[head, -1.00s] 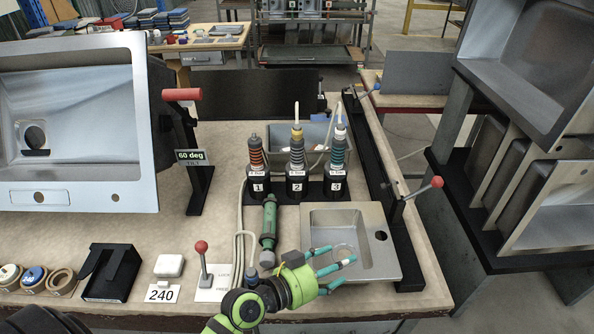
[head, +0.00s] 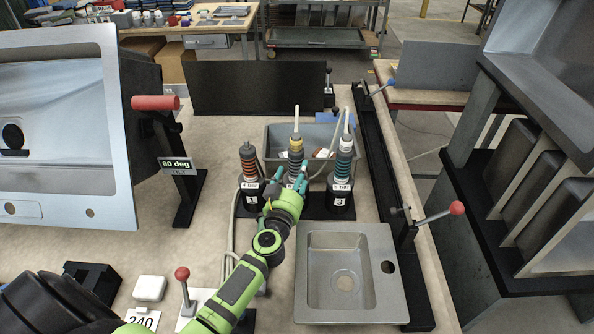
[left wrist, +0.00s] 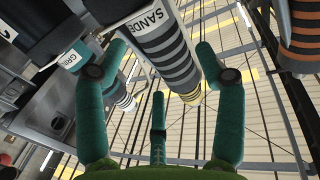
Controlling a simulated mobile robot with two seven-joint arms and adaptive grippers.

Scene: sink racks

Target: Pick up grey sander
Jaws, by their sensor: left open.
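The grey sander (head: 295,152), with grey ribs and a yellow collar, stands upright in the middle black holder of a row. In the left wrist view the grey sander (left wrist: 172,52) carries a label beginning "SANDE". My left gripper (head: 287,182) is open at the near side of this holder and hides its lower part. In the left wrist view its green fingers (left wrist: 163,75) are spread to either side of the sander; contact cannot be told. My right gripper is not in view.
An orange-ringed tool (head: 248,162) stands close on the left and a teal-ringed tool (head: 343,160) on the right. A grey bin (head: 275,140) is behind. A small metal sink (head: 313,275) lies in front at right. A red-knobbed lever (head: 184,285) is beside my forearm.

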